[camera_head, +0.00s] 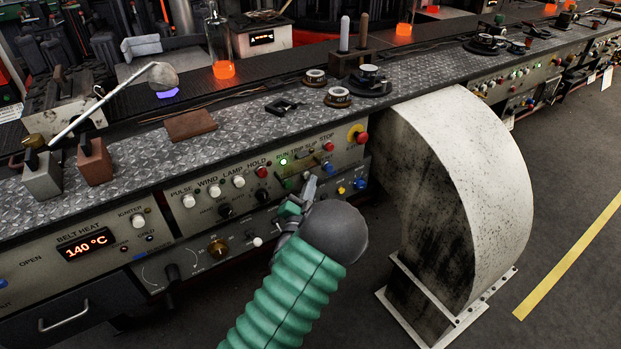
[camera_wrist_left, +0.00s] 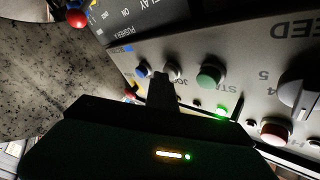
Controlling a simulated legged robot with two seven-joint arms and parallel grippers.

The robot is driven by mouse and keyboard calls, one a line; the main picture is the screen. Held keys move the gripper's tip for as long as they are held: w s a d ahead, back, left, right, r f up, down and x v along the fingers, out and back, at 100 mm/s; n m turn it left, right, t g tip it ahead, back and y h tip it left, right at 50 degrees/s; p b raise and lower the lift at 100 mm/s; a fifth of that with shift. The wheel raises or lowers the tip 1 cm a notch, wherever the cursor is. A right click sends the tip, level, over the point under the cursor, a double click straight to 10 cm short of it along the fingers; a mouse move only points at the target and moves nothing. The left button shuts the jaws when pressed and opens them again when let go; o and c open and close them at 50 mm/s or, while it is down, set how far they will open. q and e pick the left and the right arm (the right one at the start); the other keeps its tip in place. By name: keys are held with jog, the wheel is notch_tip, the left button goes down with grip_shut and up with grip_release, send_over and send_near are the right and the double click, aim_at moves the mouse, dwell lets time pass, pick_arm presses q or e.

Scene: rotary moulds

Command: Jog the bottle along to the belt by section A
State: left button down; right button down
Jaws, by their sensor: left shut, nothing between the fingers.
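A clear glass bottle with a glowing orange base (camera_head: 223,68) stands upright behind the console in the head view. Another orange glowing piece (camera_head: 404,28) is farther right. My left gripper (camera_head: 309,187) is shut and empty, in front of the button panel (camera_head: 262,190). In the left wrist view its fingertips (camera_wrist_left: 162,82) are close to the panel, beside a label starting "JO" and a small pale button (camera_wrist_left: 172,72). A blue button (camera_wrist_left: 142,70) and a green button (camera_wrist_left: 210,76) flank it. Contact cannot be told. My right gripper is not in view.
A large white curved duct (camera_head: 455,180) stands right of my arm. A rod with a round head (camera_head: 163,75) and blocks (camera_head: 94,160) sit on the console top. A red button (camera_head: 361,138) and a speed dial (camera_wrist_left: 300,92) are on the panel. The floor at right is clear.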

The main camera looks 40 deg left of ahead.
pick_arm(q)
jog(key=shift+s+a+r, duration=0.15)
jog(key=shift+s+a, duration=0.1)
jog(key=shift+a, duration=0.05)
jog(key=s+d, duration=0.2)
jog(key=d, duration=0.4)
dwell(0.4)
dwell(0.5)
